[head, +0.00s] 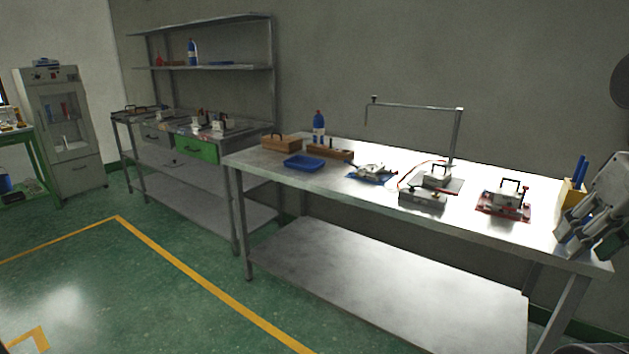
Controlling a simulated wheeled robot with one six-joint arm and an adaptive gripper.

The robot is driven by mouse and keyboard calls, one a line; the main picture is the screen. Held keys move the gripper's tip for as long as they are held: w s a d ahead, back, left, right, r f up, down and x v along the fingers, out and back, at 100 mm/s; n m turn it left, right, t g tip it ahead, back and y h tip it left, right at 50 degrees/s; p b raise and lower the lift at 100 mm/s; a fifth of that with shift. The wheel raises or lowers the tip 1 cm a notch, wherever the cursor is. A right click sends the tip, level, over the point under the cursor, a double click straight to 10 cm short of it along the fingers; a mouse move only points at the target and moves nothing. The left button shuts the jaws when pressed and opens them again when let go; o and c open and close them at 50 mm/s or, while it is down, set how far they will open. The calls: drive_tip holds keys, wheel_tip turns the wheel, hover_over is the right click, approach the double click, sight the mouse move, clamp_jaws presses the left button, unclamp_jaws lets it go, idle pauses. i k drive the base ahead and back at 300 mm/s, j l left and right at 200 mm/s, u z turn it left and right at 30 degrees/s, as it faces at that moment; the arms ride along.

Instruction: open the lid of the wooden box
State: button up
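The wooden box (281,144) stands at the far left end of the metal workbench, near its back edge. It is brown, with a dark handle on its top, and its lid looks shut. My gripper (588,243) is at the right edge of the head view, over the right end of the bench and far from the box. Its fingers point down and look spread, with nothing seen between them. Part of my arm is cut off by the picture edge.
The workbench (470,230) also holds a blue tray (304,163), a wooden block (330,152), a blue bottle (319,126), several metal moulds and a yellow holder (571,196). A second bench with a green drawer (197,149) stands left. The green floor in front is clear.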

sight(276, 139)
drive_tip(key=i+j+u, duration=0.25)
drive_tip(key=i, duration=0.25)
drive_tip(key=i+u, duration=0.3)
drive_tip(key=i, duration=0.15)
drive_tip(key=i+j, duration=0.4)
drive_tip(key=i, duration=0.2)
drive_tip(key=i+j+u, duration=0.15)
drive_tip(key=i+j, duration=0.6)
drive_tip(key=i, duration=0.15)
